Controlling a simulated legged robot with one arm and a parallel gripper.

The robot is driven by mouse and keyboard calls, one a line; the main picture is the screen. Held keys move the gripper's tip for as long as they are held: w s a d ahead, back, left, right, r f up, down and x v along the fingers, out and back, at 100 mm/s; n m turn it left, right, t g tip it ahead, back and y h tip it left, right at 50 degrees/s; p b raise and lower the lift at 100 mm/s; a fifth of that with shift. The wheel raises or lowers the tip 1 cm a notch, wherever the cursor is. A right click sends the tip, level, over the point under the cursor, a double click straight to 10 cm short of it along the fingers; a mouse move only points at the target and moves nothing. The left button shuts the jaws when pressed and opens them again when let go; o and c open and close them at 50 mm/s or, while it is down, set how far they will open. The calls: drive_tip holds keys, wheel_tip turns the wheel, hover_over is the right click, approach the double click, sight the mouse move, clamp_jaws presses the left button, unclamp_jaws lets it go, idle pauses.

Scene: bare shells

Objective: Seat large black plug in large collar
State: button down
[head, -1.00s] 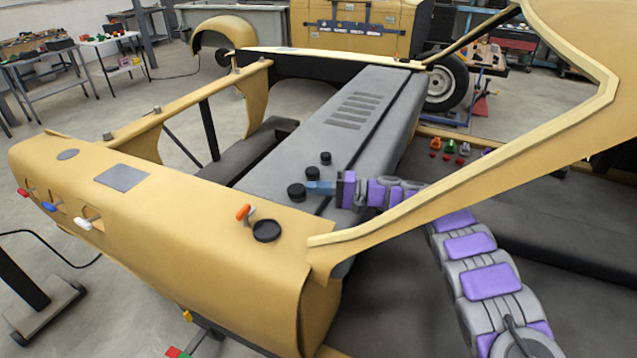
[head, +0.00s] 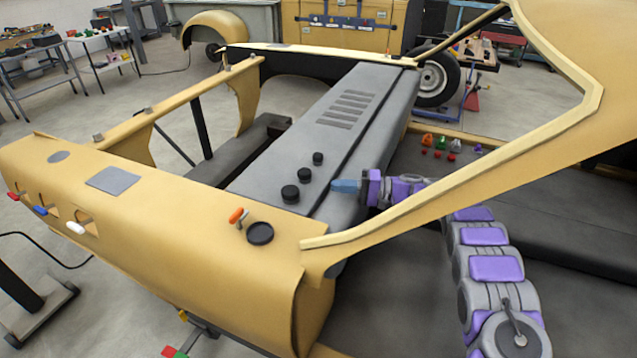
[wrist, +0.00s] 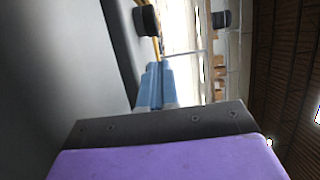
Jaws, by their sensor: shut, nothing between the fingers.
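Three black round plugs stand in a row on the grey cover. The nearest and largest, the large black plug (head: 290,194), sits upright low on the cover. A middle plug (head: 304,174) and a smaller plug (head: 318,158) stand behind it. My gripper (head: 334,186) has blue fingers, shut and empty, pointing left, apart from and right of the plugs. In the wrist view, the shut fingers (wrist: 154,75) point toward two black plugs, which I cannot match by size.
A flat black round piece (head: 260,233) and an orange-handled lever (head: 238,216) are on the yellow front panel (head: 180,225). A yellow frame bar (head: 450,190) slants across in front of my arm. Small coloured parts (head: 440,143) lie at the right rear.

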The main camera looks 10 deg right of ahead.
drive_tip(key=v, duration=0.3)
drive_tip(key=shift+w+d, duration=0.1)
drive_tip(key=shift+d, duration=0.1)
drive_tip(key=shift+d+p, duration=0.3)
drive_tip(key=shift+s+a, duration=0.1)
drive_tip(key=shift+s, duration=0.15)
drive_tip(key=shift+a, duration=0.1)
drive_tip(key=shift+d+r+p, duration=0.25)
drive_tip(key=shift+r+p, duration=0.3)
drive_tip(key=shift+p, duration=0.05)
drive_tip(key=shift+d+r+p, duration=0.2)
drive_tip(key=shift+r+p, duration=0.35)
drive_tip(key=shift+a, duration=0.15)
drive_tip(key=shift+a+f, duration=0.1)
drive_tip(key=shift+a, duration=0.05)
